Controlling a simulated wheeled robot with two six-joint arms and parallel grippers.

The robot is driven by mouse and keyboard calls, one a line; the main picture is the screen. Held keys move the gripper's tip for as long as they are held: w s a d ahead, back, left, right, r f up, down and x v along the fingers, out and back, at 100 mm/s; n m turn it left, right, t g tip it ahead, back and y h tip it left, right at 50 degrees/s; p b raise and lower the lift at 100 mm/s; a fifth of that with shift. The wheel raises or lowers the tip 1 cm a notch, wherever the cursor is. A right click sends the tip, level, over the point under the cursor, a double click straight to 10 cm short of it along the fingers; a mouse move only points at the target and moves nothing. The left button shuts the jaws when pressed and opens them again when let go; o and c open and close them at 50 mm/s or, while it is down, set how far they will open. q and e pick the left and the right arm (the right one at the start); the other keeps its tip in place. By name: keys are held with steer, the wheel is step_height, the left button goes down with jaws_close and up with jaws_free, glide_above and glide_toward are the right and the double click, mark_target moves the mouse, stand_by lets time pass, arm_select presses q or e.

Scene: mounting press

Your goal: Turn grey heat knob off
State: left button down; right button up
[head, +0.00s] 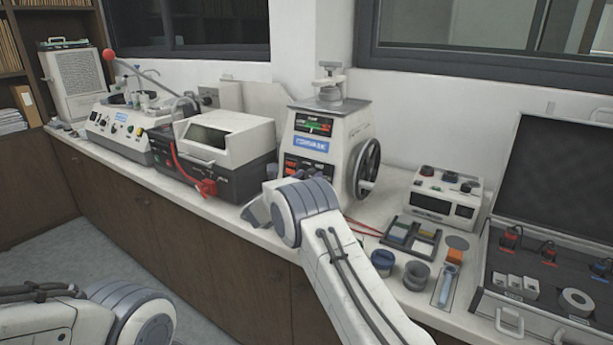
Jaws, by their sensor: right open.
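The mounting press (345,127) is the cream machine at the back middle of the counter, with a blue label, a gauge on top and a lit red display lower on its front. I cannot make out the grey heat knob; my right arm covers the lower front of the press. My right gripper (256,211) is just left of the press's lower front, at the counter's front edge. It is open and largely hidden behind its own wrist. I see nothing held in it. My left arm shows at the bottom left, but its gripper is out of view.
A handwheel (367,169) sits on the press's right side. A dark-bodied machine with a cream cover (225,136) and red clamp stands to the left. A control box (443,198), a parts tray (411,236), small cups and an open case (554,210) fill the right.

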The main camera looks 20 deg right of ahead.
jaws_close()
